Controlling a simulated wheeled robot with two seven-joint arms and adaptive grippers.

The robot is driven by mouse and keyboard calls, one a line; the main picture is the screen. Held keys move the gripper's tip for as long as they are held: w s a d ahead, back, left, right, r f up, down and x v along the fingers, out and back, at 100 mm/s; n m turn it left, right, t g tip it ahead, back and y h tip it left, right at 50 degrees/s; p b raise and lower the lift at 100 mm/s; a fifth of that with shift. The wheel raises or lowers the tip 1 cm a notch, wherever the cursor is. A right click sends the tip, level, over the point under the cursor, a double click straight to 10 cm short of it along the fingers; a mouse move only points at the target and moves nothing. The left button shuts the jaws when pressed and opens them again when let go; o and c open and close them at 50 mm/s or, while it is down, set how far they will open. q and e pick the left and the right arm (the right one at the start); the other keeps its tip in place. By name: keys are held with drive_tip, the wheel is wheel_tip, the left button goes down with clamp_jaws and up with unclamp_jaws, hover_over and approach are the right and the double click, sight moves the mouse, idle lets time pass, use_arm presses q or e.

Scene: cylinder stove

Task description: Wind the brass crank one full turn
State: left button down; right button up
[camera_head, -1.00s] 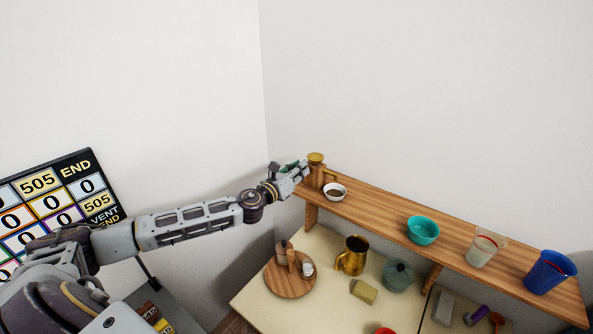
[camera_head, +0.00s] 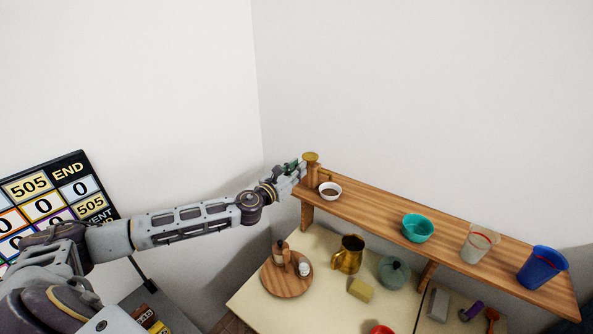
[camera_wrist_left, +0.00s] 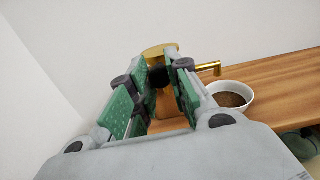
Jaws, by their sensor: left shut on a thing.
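A wooden mill (camera_head: 313,178) with a brass top stands at the left end of the shelf. Its brass crank (camera_wrist_left: 209,68) sticks out to the right in the left wrist view, and the brass top (camera_wrist_left: 160,49) shows behind the fingertips. My left gripper (camera_head: 301,168) reaches the mill from the left. In the left wrist view, its green-padded fingers (camera_wrist_left: 158,84) are shut on the mill's upper body, just under the brass top; the exact contact is partly hidden. The crank's handle is outside the fingers. My right gripper is not in view.
A white bowl (camera_head: 330,183) of dark contents sits close to the mill's right. A teal bowl (camera_head: 418,235), a clear cup (camera_head: 479,250) and a blue cup (camera_head: 542,267) stand farther along the shelf (camera_head: 375,208).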

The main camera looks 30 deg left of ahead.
use_arm(q)
drive_tip(key=c, duration=1.6)
unclamp_jaws()
drive_tip(key=shift+s+f, duration=0.1)
drive_tip(key=shift+f, duration=0.25)
drive_tip(key=shift+o, duration=1.5)
drive_tip(key=shift+r, duration=0.15)
drive_tip(key=s+a, duration=0.1)
drive_tip(key=s, duration=1)
drive_tip(key=shift+s+a, duration=0.3)
drive_tip(key=shift+a, duration=0.05)
drive_tip(key=shift+s, duration=0.1)
